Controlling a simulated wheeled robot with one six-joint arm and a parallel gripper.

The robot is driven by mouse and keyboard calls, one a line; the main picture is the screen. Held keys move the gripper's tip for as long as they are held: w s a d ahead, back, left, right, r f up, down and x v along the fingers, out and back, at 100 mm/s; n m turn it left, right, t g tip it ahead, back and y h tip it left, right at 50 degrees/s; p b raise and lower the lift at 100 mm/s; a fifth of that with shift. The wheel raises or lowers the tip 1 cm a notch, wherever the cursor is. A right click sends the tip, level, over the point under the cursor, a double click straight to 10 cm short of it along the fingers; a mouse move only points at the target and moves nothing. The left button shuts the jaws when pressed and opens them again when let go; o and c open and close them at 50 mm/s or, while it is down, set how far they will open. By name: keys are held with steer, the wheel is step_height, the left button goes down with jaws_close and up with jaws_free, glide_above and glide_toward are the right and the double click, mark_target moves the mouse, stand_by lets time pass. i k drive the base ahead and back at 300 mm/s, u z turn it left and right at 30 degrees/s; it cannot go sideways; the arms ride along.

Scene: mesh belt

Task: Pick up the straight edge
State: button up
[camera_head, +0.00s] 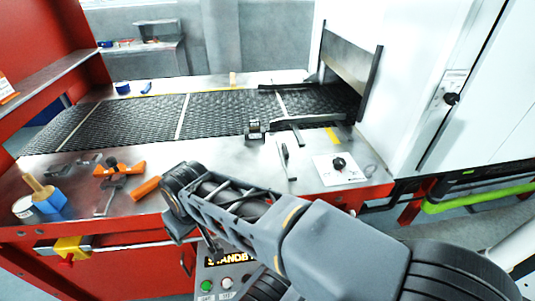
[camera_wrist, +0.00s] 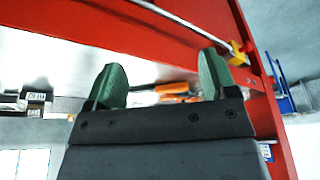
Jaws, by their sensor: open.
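I cannot tell for sure which piece is the straight edge. One candidate in the head view is a thin pale strip with a dark part (camera_head: 290,172), lying on the steel table front right of centre. Another is a long dark bar (camera_head: 305,118) across the belt's near edge. In the wrist view my gripper (camera_wrist: 162,78) is open, with two green fingers wide apart and nothing held between them. Beyond them, blurred, are an orange tool (camera_wrist: 180,89) and dark items. In the head view my arm crosses the front, and the fingers do not show clearly.
The mesh belt (camera_head: 225,117) runs along the table into a white machine (camera_head: 400,80). Orange-handled tools (camera_head: 120,168), a blue pot with a brush (camera_head: 50,203) and a small metal block (camera_head: 256,130) sit on the table. A control plate with a black knob (camera_head: 340,164) is at right.

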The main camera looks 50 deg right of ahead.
mark_target(291, 174)
steer(key=k, duration=0.45)
steer(key=z, duration=1.35)
steer(key=i, duration=0.45)
steer(key=z, duration=2.6)
steer(key=k, duration=1.45)
steer(key=u, duration=1.75)
